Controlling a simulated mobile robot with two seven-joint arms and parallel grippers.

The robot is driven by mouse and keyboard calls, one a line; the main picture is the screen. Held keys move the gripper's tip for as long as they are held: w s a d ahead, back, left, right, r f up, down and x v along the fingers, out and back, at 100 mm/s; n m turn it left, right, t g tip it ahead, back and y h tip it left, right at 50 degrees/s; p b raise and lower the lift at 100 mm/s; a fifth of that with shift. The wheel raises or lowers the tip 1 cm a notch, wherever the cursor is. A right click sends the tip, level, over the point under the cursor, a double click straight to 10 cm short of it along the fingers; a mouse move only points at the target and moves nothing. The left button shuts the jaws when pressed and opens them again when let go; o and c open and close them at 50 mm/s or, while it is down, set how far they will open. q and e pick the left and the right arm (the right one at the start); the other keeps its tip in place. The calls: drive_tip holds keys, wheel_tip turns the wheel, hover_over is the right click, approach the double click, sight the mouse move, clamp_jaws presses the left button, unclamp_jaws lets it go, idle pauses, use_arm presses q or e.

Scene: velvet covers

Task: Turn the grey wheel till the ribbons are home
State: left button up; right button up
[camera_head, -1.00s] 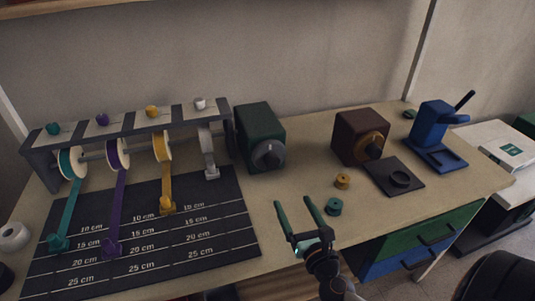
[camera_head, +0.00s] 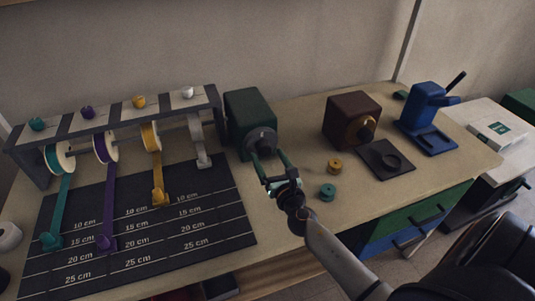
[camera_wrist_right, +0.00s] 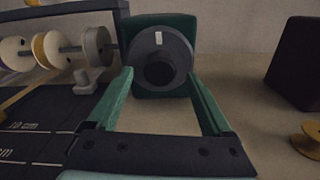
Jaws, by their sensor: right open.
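The grey wheel (camera_head: 262,142) is on the front of a green box (camera_head: 249,112); the right wrist view shows it (camera_wrist_right: 174,45) with a pale mark at its top and a dark hub. My right gripper (camera_head: 269,157) is open and empty, its green fingers pointing at the wheel from in front. The fingers partly cover the wheel in the head view; contact cannot be told. The teal ribbon (camera_head: 58,205), purple ribbon (camera_head: 109,205) and yellow ribbon (camera_head: 156,170) hang out over the mat. The grey ribbon (camera_head: 199,145) is short. My left gripper is not in view.
The spools sit under a grey rack (camera_head: 120,120); a dark mat (camera_head: 210,215) with centimetre marks lies before it. Right of the gripper stand a brown box (camera_head: 350,115), a yellow spool (camera_head: 334,167), a teal spool (camera_head: 327,192), a black plate (camera_head: 400,170) and a blue press (camera_head: 425,115).

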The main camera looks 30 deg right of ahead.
drive_tip(key=shift+w+d, duration=0.15)
drive_tip(key=shift+w, duration=0.55)
drive_tip(key=shift+c, duration=0.2)
clamp_jaws()
